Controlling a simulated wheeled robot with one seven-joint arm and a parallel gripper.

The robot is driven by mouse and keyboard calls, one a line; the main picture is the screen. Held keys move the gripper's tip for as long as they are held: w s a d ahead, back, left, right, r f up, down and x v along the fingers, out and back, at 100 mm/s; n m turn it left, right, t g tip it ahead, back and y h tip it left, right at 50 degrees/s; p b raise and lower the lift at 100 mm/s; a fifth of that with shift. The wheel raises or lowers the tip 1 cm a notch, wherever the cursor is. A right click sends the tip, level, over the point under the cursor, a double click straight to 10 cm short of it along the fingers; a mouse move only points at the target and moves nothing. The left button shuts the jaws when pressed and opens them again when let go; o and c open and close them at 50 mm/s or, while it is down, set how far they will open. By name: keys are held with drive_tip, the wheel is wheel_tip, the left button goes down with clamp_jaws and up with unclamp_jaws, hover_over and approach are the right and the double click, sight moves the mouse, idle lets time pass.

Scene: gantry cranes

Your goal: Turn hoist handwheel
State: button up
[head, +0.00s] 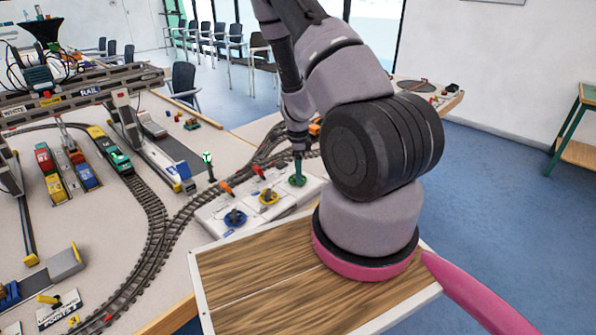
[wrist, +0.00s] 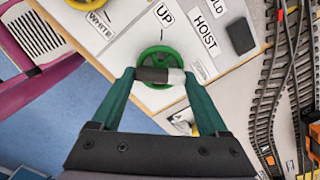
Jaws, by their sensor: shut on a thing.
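The green hoist handwheel (head: 298,181) is the rightmost of three wheels on the white control panel (head: 238,216). In the wrist view the green wheel (wrist: 158,60) lies beside labels reading HOIST and UP. My gripper (wrist: 160,75) has its two green fingers closed on a short dark and pale grip at the near side of this wheel. The fingers and grip hide part of the near rim. In the head view my gripper (head: 298,154) reaches down onto the wheel from above.
A yellow handwheel (head: 268,198) and a blue handwheel (head: 234,218) sit left of the green one, close together. Model railway track (head: 150,220) runs beside the panel. A gantry crane (head: 85,92) and colored wagons stand farther left.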

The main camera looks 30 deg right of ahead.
drive_tip(key=n, duration=0.4)
drive_tip(key=shift+n, duration=0.4)
drive_tip(key=shift+w+n, duration=0.1)
drive_tip(key=shift+n, duration=1.8)
